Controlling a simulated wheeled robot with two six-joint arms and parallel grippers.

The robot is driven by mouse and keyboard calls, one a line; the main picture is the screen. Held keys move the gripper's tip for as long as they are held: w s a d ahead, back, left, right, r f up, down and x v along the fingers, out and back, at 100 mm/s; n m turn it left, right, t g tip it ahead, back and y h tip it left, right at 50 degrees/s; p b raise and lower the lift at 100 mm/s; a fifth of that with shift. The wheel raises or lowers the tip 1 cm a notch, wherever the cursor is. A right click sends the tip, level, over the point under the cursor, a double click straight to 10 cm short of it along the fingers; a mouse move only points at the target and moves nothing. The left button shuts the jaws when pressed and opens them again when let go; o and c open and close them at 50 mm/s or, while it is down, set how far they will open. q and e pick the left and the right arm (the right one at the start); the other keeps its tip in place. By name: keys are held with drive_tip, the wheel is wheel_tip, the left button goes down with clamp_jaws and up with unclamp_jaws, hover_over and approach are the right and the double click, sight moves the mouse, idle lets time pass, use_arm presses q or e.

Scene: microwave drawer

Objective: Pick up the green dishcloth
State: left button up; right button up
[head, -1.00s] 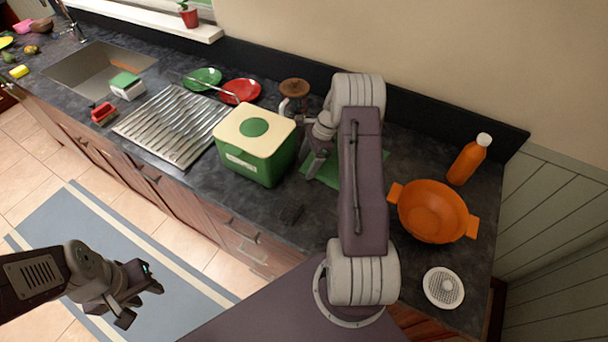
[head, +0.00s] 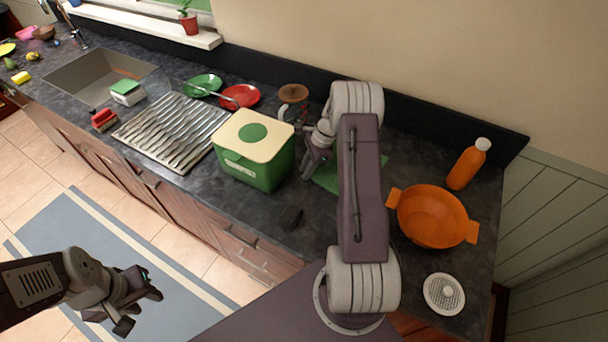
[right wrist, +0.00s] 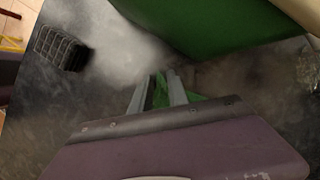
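The green dishcloth (head: 326,180) lies on the dark counter, right of the green box, partly hidden behind my right arm. My right gripper (head: 306,174) points down at the cloth's left side. The fingers are close together with a narrow gap. I cannot tell whether they grip the cloth. My left gripper (head: 140,305) is open and empty over the floor at lower left.
The green box with a cream lid (head: 253,160) stands close left of my right gripper. A small black basket-like item (head: 289,217) is in front. An orange colander (head: 432,217), orange bottle (head: 468,164) and white strainer (head: 444,293) are right of my arm.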

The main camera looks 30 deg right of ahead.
clamp_jaws()
drive_tip(key=shift+r, duration=0.1)
wheel_tip(320, 180, up, 39)
drive_tip(key=p, duration=2.6)
